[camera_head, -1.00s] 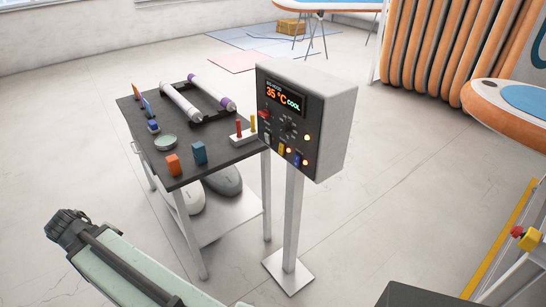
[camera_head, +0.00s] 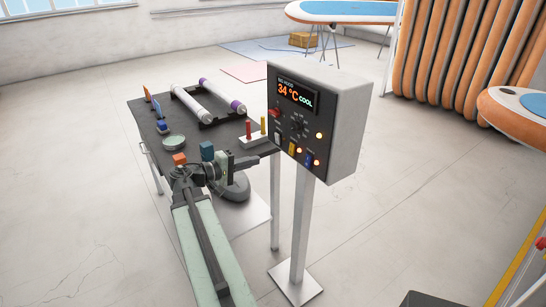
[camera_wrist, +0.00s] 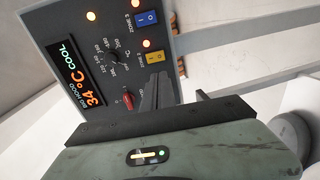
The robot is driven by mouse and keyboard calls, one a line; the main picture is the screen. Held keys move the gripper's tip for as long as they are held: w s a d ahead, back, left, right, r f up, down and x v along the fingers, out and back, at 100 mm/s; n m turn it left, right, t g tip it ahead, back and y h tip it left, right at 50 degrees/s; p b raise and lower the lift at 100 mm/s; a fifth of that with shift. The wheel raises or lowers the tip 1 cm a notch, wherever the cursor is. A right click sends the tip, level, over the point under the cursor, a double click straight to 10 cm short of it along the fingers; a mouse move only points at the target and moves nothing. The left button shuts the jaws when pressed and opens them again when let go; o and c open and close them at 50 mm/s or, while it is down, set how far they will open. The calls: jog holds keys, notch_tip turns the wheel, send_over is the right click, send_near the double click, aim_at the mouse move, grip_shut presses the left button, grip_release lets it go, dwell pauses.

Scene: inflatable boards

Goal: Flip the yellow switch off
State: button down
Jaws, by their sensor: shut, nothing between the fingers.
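The yellow switch (camera_head: 291,146) is on the front of a grey control box (camera_head: 346,130), low between a white switch (camera_head: 278,139) and a blue switch (camera_head: 309,158). An orange lamp beside it is lit. In the wrist view the yellow switch (camera_wrist: 154,57) shows clear of the dark fingers; its rocker position is too small to tell. My gripper (camera_head: 268,152) is shut and empty, pointing at the box's lower left. In the wrist view my gripper's fingertips (camera_wrist: 157,88) are close to the panel, below the yellow switch, covering where the white switch sits. Contact cannot be told.
The box stands on a post with a square foot (camera_head: 296,284). A dark table (camera_head: 188,132) behind my arm holds rollers, an orange block, a blue block and a small stand with red and yellow pegs. Open floor lies to the left.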

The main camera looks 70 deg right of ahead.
aim_at(290, 152)
jog(key=b+x, duration=0.1)
jog(key=x, duration=1.2)
jog(key=shift+s+d+f+b, duration=0.1)
jog(key=shift+d+b, duration=0.05)
jog(key=shift+b, duration=0.2)
